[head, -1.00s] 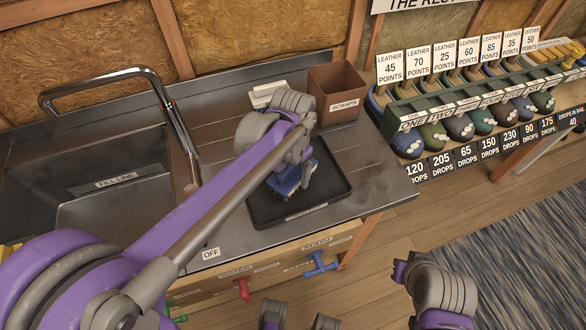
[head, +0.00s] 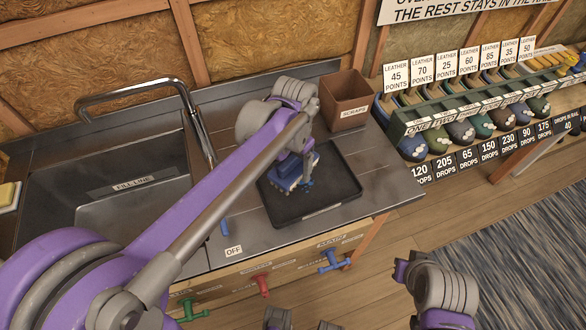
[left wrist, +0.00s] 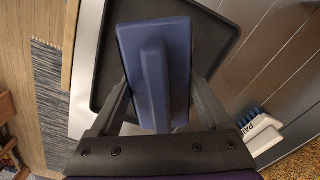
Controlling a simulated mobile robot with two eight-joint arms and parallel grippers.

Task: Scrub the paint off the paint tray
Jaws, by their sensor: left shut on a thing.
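A black, shallow paint tray (head: 340,197) lies on the metal counter, right of the sink. My left gripper (head: 299,177) is above its left half, shut on a blue scrub brush (head: 288,180). In the left wrist view, the brush (left wrist: 155,70) has a raised handle between the two fingers (left wrist: 162,100). The tray (left wrist: 222,62) shows behind it there. The brush is low over the tray floor; I cannot tell whether its bristles touch. The brush and arm hide part of the tray, and I cannot make out paint on it.
A brown scraps bin (head: 345,100) stands behind the tray. The sink (head: 130,190) and its tap (head: 140,90) are left. In the left wrist view, a white labelled item with blue parts (left wrist: 260,128) sits beside the tray. Coloured valve handles (head: 335,261) stick out below the counter front.

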